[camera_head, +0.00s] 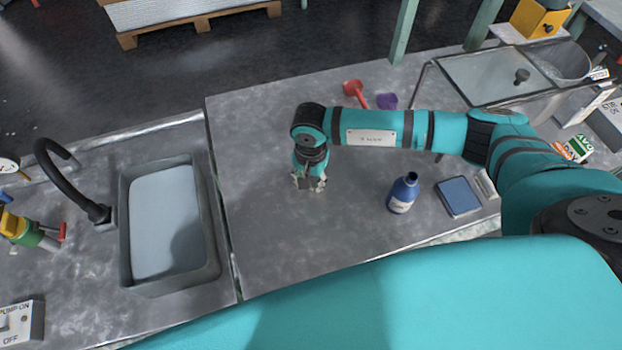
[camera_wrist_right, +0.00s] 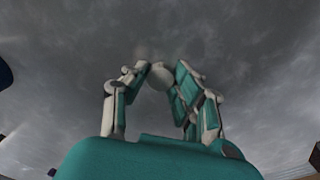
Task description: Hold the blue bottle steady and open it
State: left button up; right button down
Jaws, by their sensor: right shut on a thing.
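The blue bottle (camera_head: 403,194) stands upright on the metal worktop, with a pale label on its side. Its neck shows a dark top with no pale cap on it. My right gripper (camera_head: 309,184) points down over the worktop, left of the bottle and apart from it. In the right wrist view my right gripper (camera_wrist_right: 161,82) is shut on a small pale round cap (camera_wrist_right: 160,75), held between its fingertips. My left gripper is not in view.
A blue flat box (camera_head: 458,196) lies right of the bottle. A sink (camera_head: 212,255) with a black tap (camera_head: 62,165) is at the left. A red scoop (camera_head: 354,91) and a purple scoop (camera_head: 387,101) lie behind my right arm. The worktop in front of the gripper is clear.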

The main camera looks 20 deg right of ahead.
jog(key=shift+f, duration=0.1)
jog(key=c, duration=1)
grip_release()
jog(key=shift+c, duration=0.2)
jog(key=shift+r, duration=0.65)
notch_tip(320, 180, up, 11)
jog(key=shift+b, duration=0.45)
